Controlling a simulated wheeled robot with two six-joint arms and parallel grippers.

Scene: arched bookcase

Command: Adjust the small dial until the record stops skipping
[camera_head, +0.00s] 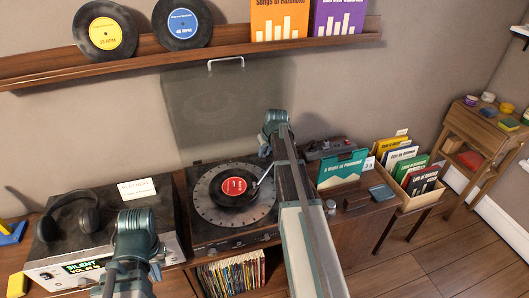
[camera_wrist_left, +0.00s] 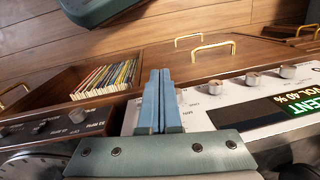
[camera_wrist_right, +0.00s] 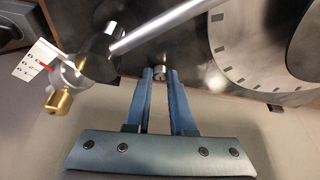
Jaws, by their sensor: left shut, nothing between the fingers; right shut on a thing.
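The turntable (camera_head: 203,232) stands with its clear lid raised. A black record with a red label (camera_head: 234,186) lies on its platter, and the tonearm (camera_head: 264,175) reaches over it. In the right wrist view, a small metal dial (camera_wrist_right: 159,73) sits on the deck between the tips of my right gripper (camera_wrist_right: 160,74), which is shut on it. The silver tonearm tube (camera_wrist_right: 170,25), brass counterweight (camera_wrist_right: 57,102) and a white scale card with a red mark (camera_wrist_right: 38,60) are beside it. My left gripper (camera_wrist_left: 160,75) is shut and empty before the amplifier front.
The amplifier (camera_head: 75,262) reads "SILENT", with headphones (camera_head: 68,213) and a "PLAY NEXT" card (camera_head: 137,188) on top. Records fill the shelf below (camera_head: 232,275). A record crate (camera_head: 412,190) stands right. A wall shelf (camera_head: 40,75) runs above.

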